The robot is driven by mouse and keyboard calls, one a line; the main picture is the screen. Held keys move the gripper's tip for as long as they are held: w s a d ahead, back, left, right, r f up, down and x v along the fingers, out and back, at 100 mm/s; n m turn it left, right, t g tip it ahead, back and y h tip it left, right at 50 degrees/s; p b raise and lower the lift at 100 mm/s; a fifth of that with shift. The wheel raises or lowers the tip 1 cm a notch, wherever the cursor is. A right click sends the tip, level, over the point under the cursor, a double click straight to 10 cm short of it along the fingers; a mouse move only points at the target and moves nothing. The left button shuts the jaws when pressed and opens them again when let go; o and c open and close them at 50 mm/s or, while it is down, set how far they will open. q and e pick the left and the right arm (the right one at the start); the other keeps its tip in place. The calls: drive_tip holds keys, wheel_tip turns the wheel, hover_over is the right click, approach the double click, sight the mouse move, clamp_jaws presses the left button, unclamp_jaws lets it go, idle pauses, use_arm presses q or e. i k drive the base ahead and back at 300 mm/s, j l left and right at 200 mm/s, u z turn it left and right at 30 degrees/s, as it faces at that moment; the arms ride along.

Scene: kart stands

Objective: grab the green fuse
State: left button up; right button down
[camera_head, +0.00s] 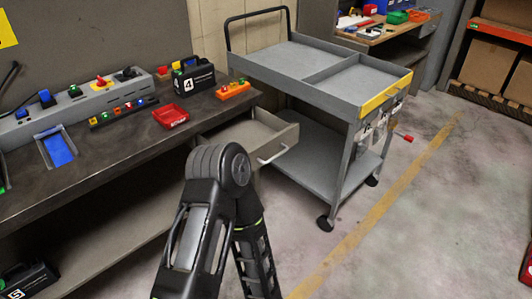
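No green fuse can be made out for certain. A strip with small coloured pieces (124,111), some greenish, lies on the dark workbench (95,160) at the left. The pieces are too small to identify. An orange block (233,90) with small pieces on top sits near the bench's right end. A red tray (170,116) lies between it and the strip. One of my arms rises from the bottom centre and bends in front of the bench. Neither gripper shows in the view.
An open drawer (250,138) juts out under the bench's right end, close to the cart. A black case marked 4 (195,82) stands on the bench.

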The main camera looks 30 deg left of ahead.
sight(73, 88)
drive_tip(key=u, duration=1.85)
drive_tip(key=i+j+u, duration=0.1)
drive_tip(key=i+j, duration=0.7)
drive_tip(key=i, duration=0.1)
